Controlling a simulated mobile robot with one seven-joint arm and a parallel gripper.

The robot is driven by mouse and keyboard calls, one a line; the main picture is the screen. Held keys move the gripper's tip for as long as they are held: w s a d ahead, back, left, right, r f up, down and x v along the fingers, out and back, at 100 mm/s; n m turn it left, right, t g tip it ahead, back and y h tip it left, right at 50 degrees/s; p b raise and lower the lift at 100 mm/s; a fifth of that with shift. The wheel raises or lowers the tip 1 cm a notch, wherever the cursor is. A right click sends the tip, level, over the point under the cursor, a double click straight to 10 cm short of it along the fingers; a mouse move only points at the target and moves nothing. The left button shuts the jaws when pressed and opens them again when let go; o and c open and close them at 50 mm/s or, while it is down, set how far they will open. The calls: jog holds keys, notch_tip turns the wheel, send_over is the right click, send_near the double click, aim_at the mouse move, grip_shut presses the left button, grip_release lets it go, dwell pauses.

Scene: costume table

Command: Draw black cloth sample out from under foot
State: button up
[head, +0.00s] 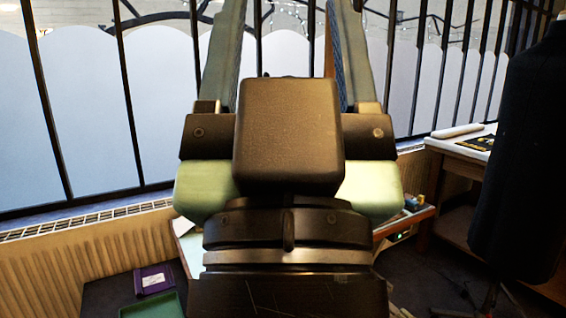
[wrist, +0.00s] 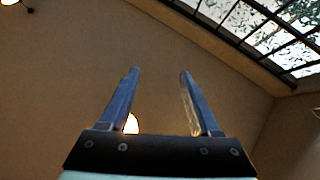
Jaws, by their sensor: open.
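My gripper (head: 288,20) fills the middle of the head view, very close to the camera, with its fingers pointing up. In the wrist view my gripper (wrist: 160,70) is open and empty, with two separate fingers against a plain wall and ceiling. A flat black piece with yellow markings (head: 482,143) lies on the pale table at the right of the head view, far from my gripper. I cannot tell whether it is the black cloth sample. No foot pressing on cloth can be made out.
A dark dress form (head: 525,150) stands at the right, partly before the pale table (head: 450,146). A purple box (head: 154,280) and a green tray (head: 153,305) are low at the left. A railing and a radiator (head: 100,252) line the back. My arm hides the middle.

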notch_tip(320, 180, up, 11)
jog(key=p, duration=0.8)
jog(key=shift+r+p, duration=0.2)
jog(key=shift+p, duration=0.15)
jog(key=shift+c, duration=0.9)
jog(key=shift+a, duration=0.15)
jog(key=shift+c, duration=0.2)
